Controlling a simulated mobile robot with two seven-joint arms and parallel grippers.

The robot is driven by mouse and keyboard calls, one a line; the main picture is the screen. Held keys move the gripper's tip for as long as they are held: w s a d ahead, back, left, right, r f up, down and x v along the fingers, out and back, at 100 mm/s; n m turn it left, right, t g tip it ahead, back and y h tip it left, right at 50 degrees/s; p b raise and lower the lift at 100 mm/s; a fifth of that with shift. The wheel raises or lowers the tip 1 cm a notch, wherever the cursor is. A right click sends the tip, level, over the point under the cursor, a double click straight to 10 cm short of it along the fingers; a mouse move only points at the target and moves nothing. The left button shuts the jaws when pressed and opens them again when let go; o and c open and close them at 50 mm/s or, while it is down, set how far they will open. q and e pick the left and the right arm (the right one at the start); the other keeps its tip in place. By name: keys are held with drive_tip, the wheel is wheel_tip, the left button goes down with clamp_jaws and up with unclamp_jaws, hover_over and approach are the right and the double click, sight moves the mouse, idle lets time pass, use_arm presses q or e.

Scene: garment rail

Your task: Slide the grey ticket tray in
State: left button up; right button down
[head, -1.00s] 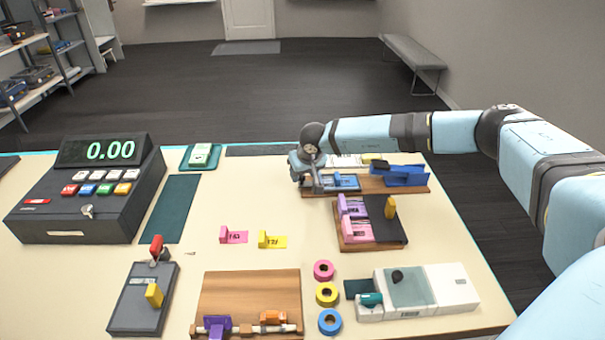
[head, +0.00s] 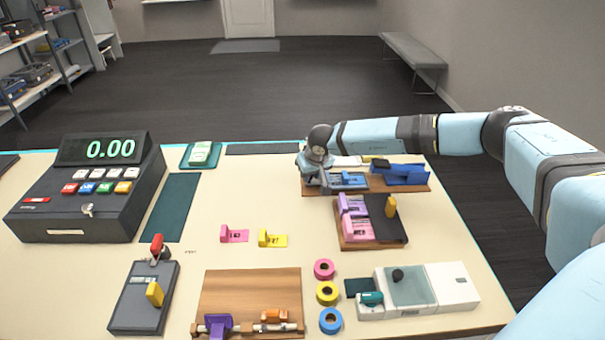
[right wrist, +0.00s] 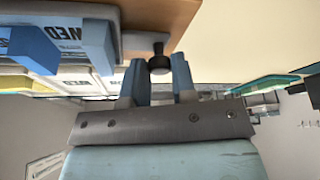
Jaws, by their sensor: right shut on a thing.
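The grey ticket tray (head: 345,187) lies on a wooden base (head: 376,190) at the back right of the counter, with blue tickets on it. In the right wrist view the tray (right wrist: 138,42) shows a grey end with a black knob (right wrist: 158,62). My right gripper (head: 322,181) is at the tray's left end. In the right wrist view its fingers (right wrist: 159,76) are on either side of the knob, shut on it. The gripper hides part of the tray in the head view. My left gripper is not in view.
A blue holder (head: 402,173) stands on the base's right part. In front is a wooden rack (head: 345,238) with purple and pink tickets. Pink and yellow tags (head: 272,239) lie left of it. A cash register (head: 88,195) stands far left.

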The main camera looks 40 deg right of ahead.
sight(327, 175)
drive_tip(key=s+d, duration=0.1)
drive_tip(key=d, duration=0.2)
drive_tip(key=s+d, duration=0.1)
drive_tip(key=shift+s+d, duration=0.25)
drive_tip(key=shift+s, duration=0.1)
drive_tip(key=c, duration=1.4)
unclamp_jaws()
drive_tip(key=o, duration=0.5)
drive_tip(key=shift+d, duration=0.1)
drive_tip(key=shift+c, duration=0.2)
drive_tip(key=shift+r, duration=0.1)
drive_tip(key=shift+s+r, duration=0.15)
drive_tip(key=shift+r, duration=0.15)
drive_tip(key=b+v, duration=0.1)
drive_tip(key=v, duration=1.2)
